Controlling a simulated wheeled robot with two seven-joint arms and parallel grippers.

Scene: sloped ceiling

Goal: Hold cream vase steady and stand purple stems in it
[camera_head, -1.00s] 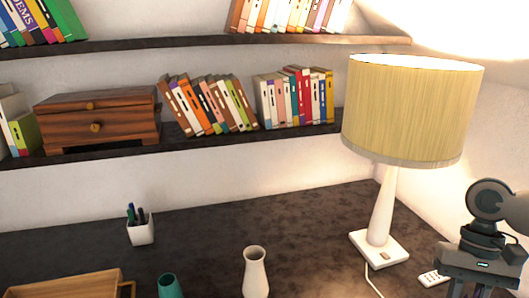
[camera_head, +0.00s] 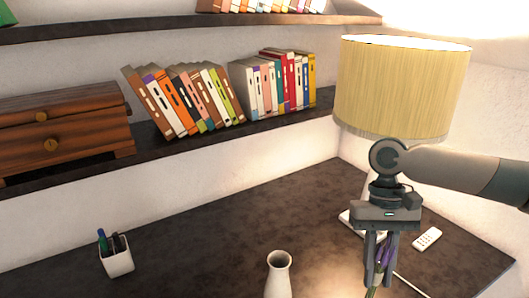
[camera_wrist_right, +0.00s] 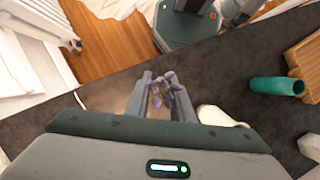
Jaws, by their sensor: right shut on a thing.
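The cream vase (camera_head: 279,275) stands upright on the dark desk at the bottom edge of the head view, its lower part cut off. It also shows in the right wrist view (camera_wrist_right: 220,117), partly hidden by my gripper body. My right gripper (camera_head: 378,270) points down, to the right of the vase and apart from it in the picture. It is shut on the purple stems (camera_head: 387,252), whose purple heads show between the fingers in the right wrist view (camera_wrist_right: 170,80). My left gripper is not in view.
A lamp (camera_head: 403,88) stands behind my right gripper, with a white remote (camera_head: 427,239) to the right. A white pen cup (camera_head: 117,258) is at the left. The right wrist view shows a teal cup (camera_wrist_right: 277,86) beyond the vase. Desk between pen cup and vase is clear.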

